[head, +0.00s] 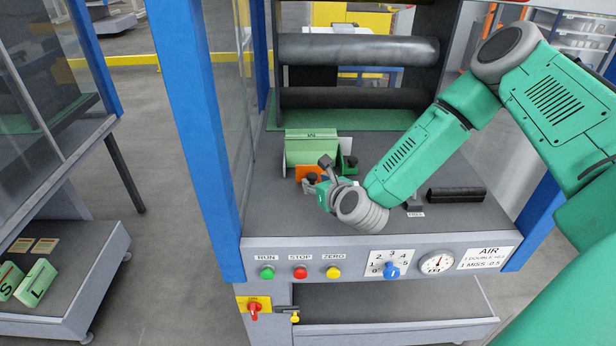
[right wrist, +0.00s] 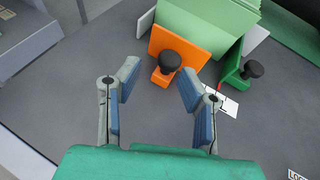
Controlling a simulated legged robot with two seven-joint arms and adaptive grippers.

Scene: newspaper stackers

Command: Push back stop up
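A stack of green papers (head: 312,148) stands on the grey bed of the machine. An orange stop plate (right wrist: 180,45) with a black knob (right wrist: 168,62) is against its near side; part of the orange shows in the head view (head: 307,172). A green stop (right wrist: 236,70) with its own black knob (right wrist: 253,69) stands to the right of it. I cannot tell by label which one is the back stop. My right gripper (right wrist: 158,82) is open and empty, its fingertips just short of the orange stop's knob; it also shows in the head view (head: 318,178). My left gripper is out of view.
Dark rollers (head: 358,50) lie behind the stack. A black bar (head: 456,194) lies on the bed at right. The front panel (head: 375,265) carries buttons, a dial and a gauge. A blue post (head: 195,130) stands left.

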